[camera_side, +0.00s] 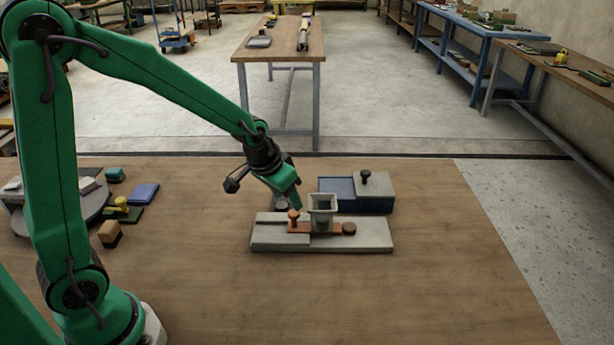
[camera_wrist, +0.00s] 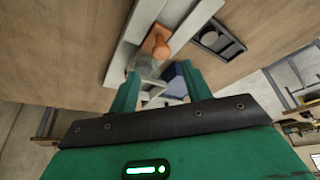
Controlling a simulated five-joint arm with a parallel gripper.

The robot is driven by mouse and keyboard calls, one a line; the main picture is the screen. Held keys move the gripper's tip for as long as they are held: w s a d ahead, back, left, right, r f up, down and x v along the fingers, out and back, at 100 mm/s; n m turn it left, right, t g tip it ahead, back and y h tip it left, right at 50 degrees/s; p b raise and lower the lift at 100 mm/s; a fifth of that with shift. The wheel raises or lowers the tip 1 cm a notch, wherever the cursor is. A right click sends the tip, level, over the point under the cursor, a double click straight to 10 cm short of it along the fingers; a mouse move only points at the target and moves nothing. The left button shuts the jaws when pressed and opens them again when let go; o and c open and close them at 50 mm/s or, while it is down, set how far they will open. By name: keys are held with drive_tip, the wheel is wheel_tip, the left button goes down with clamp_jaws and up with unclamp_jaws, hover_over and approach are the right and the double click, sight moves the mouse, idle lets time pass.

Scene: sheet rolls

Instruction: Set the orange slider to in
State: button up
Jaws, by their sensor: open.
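My gripper (camera_side: 294,207) is just above and behind the knob, pointing down. In the wrist view the fingers of my gripper (camera_wrist: 160,78) are apart with no object held, and the knob (camera_wrist: 160,44) shows just beyond their tips. Whether the fingers touch the knob, I cannot tell.
A blue box with a grey sliding lid and black knob (camera_side: 366,178) stands close behind the base. The table (camera_side: 400,300) is clear in front and right.

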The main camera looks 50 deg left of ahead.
drive_tip(key=shift+v, duration=1.1)
drive_tip(key=s+r, duration=0.5)
drive_tip(key=s, duration=0.4)
drive_tip(key=s+r+t, duration=0.1)
drive_tip(key=s+r, duration=0.5)
drive_tip(key=s, duration=0.3)
drive_tip(key=shift+s, duration=0.4)
